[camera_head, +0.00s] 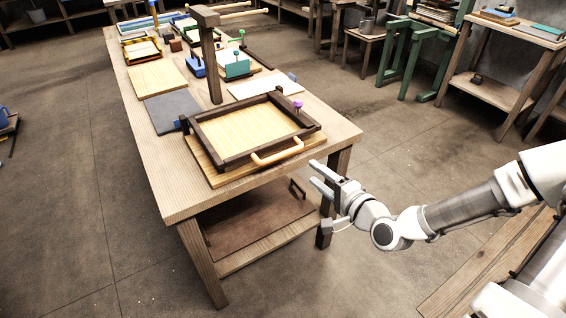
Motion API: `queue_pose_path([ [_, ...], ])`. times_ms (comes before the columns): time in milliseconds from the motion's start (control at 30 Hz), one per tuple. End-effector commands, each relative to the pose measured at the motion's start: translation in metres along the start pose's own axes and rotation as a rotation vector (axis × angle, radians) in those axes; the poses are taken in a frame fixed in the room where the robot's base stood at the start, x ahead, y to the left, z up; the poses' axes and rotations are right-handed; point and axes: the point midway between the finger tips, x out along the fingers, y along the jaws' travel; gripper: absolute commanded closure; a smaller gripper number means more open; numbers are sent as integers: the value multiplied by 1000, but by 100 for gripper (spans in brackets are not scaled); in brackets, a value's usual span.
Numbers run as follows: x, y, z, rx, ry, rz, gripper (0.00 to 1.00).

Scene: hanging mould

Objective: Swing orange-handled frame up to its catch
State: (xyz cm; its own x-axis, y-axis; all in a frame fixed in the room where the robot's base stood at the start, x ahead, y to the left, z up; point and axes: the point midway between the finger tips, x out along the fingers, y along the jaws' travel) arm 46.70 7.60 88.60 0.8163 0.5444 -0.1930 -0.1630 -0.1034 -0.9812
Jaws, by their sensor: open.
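The dark wooden frame (209,145) lies about flat on a light board (215,180) at the near end of the long table. Its orange handle (277,152) is on the near right side, facing my arm. A dark upright post (211,65) with a crossbar at its top stands behind the frame; I cannot make out the catch for certain. My gripper (322,178) is open and empty, to the right of the handle and apart from it, just off the table's near right edge.
A purple knob (298,104) stands at the frame's right corner. A grey slab (172,112), a pale board (157,78) and a teal block (238,69) lie farther back on the table (170,190). A lower shelf (255,222) is under it.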

Motion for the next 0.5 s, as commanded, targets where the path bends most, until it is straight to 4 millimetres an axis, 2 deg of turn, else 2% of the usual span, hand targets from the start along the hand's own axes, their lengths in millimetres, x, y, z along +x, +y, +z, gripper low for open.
queue_pose_path([
  [33,2,6,1,-3,-1,0,50],
  [300,6,12,8,-7,-6,11,50],
  [500,41,11,9,-8,-9,9,50],
])
